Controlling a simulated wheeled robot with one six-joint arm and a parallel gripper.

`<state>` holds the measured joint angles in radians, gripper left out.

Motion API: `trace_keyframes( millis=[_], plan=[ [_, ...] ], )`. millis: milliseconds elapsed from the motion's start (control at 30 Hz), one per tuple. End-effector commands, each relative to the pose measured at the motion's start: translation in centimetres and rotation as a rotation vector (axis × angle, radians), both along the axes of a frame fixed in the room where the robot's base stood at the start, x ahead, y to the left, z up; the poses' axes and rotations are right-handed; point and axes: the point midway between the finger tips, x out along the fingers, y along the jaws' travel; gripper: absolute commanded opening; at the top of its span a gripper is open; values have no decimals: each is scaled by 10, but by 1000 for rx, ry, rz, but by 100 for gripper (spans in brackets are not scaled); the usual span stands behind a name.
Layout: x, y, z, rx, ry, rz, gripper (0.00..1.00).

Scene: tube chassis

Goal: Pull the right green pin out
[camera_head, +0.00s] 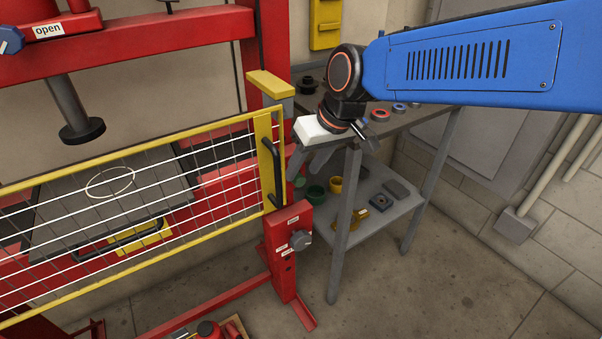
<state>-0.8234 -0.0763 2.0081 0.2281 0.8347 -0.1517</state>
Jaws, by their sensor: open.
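My gripper (306,170) hangs from the blue arm in the upper middle of the head view. It has a white body and grey fingers pointing down, open, with no object seen between them. It is in front of the grey workbench, just right of the yellow guard frame. I cannot make out a green pin for certain. A small green piece (300,182) shows just below the gripper, and a dark green cup (316,193) is beside it; I cannot tell whether either is a pin.
A red press frame (150,34) and a yellow mesh guard (273,190) with a black handle (271,165) fill the left. A red control post (283,250) stands below. The bench's lower shelf (388,217) holds several parts. Open floor lies at lower right.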

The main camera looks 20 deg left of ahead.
Motion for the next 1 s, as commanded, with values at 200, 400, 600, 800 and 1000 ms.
trace_keyframes(
  millis=[200, 400, 600, 800, 1000],
  plan=[
    [3, 9, -21, -2, 1, 0, 43],
    [4, 11, -27, 0, 0, 0, 43],
    [4, 11, -27, 0, 0, 0, 43],
    [4, 11, -27, 0, 0, 0, 0],
    [1, 8, -26, 1, -1, 0, 0]
  ],
)
